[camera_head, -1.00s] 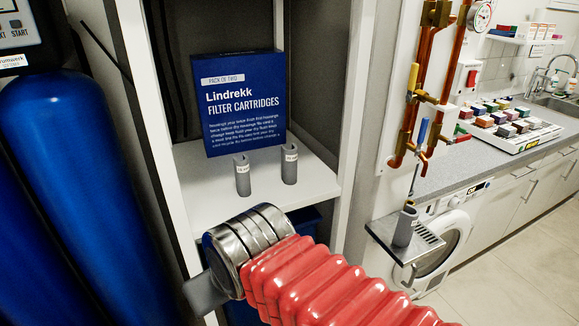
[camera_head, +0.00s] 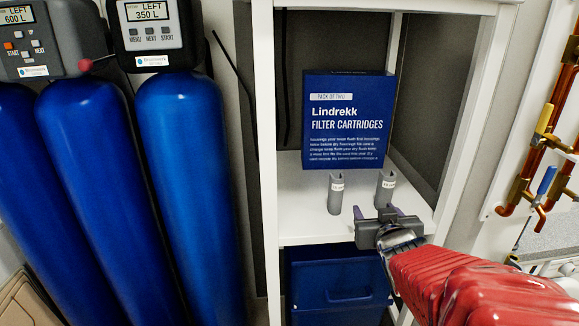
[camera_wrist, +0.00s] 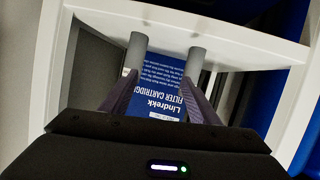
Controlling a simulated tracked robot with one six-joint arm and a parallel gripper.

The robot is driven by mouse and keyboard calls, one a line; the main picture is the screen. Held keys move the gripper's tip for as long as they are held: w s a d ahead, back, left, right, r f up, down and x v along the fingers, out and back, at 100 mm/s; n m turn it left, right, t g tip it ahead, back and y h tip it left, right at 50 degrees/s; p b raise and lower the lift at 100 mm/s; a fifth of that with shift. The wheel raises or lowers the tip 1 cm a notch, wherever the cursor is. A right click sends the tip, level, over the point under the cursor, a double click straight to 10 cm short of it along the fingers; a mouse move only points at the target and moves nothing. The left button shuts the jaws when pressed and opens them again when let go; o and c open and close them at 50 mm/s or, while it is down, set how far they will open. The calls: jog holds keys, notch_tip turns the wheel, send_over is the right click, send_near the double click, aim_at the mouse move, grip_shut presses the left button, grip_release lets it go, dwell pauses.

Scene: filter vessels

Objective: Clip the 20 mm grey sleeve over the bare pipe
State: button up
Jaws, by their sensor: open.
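Two grey sleeves stand upright on a white shelf (camera_head: 300,228), a left one (camera_head: 335,194) and a right one (camera_head: 384,192). Each has a small white label too small to read. My gripper (camera_head: 379,212) is open and empty at the shelf's front, just in front of the right sleeve. In the wrist view the picture is upside down, and both sleeves (camera_wrist: 137,50) (camera_wrist: 196,58) show beyond my open fingers (camera_wrist: 158,82). Copper pipes (camera_head: 559,110) run down the wall at the right edge; which stretch is the bare pipe I cannot tell.
A blue filter cartridge box (camera_head: 346,120) stands behind the sleeves. Shelf uprights (camera_head: 468,130) flank the opening, and a blue bin (camera_head: 340,285) sits below. Tall blue vessels (camera_head: 190,190) stand to the left. The shelf left of the sleeves is clear.

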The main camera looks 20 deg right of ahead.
aim_at(390, 182)
jog(key=s+d+t, duration=0.2)
jog(key=d+t, duration=0.2)
jog(key=d, duration=0.2)
jog(key=shift+s+d+r, duration=0.15)
jog(key=shift+d+r, duration=0.25)
jog(key=x, duration=0.8)
jog(key=shift+w+d, duration=0.1)
jog(key=shift+w, duration=0.2)
jog(key=shift+d+x, duration=0.2)
jog(key=shift+x, duration=2.45)
jog(key=shift+s, duration=0.1)
